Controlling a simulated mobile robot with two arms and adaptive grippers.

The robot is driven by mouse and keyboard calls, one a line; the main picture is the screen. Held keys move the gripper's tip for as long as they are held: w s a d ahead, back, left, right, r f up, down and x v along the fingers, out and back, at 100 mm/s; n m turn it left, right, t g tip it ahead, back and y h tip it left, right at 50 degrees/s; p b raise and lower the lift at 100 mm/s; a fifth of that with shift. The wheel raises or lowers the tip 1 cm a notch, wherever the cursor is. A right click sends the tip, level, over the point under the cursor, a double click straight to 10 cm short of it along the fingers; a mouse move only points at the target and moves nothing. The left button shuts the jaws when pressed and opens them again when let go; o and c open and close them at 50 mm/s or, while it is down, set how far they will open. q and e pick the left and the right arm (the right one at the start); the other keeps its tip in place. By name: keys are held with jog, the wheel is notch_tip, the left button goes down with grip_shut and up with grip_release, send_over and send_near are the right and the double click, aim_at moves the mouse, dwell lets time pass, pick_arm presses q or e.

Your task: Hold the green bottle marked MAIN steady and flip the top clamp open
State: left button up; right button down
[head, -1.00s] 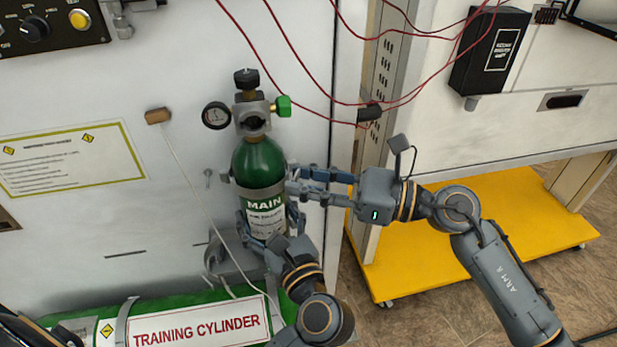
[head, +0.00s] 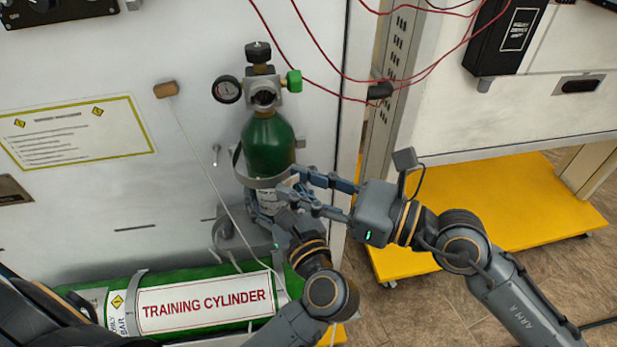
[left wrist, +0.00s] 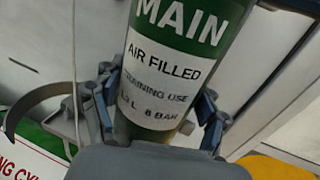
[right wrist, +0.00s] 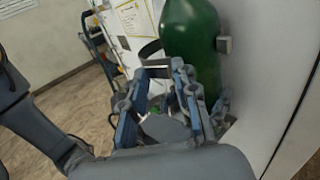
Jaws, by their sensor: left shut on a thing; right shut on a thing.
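The green bottle marked MAIN (head: 268,145) stands upright against the white panel; its MAIN label shows in the left wrist view (left wrist: 180,20). My left gripper (head: 268,212) is shut around the bottle's lower, labelled part, with a finger on each side (left wrist: 155,105). The top clamp (head: 262,183) is a grey band crossing the bottle's front, with a dark curved part at its left. My right gripper (head: 290,185) is shut on the band's right part, at the bottle's front right. The fingers hide that end, so I cannot tell how far it is open.
A gauge (head: 227,89) and green-knobbed valve sit on the bottle's top. A green training cylinder (head: 205,303) lies below. A lower curved grey clamp (left wrist: 35,105) stands out at the left. Red cables hang above; a yellow platform (head: 500,200) is at right.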

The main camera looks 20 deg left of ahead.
jog(key=shift+s+a+f, duration=0.1)
jog(key=shift+s, duration=0.05)
jog(key=c, duration=1)
grip_release()
jog(key=shift+c, duration=0.2)
jog(key=shift+d, duration=0.45)
jog(key=d, duration=0.7)
jog(key=shift+d, duration=0.1)
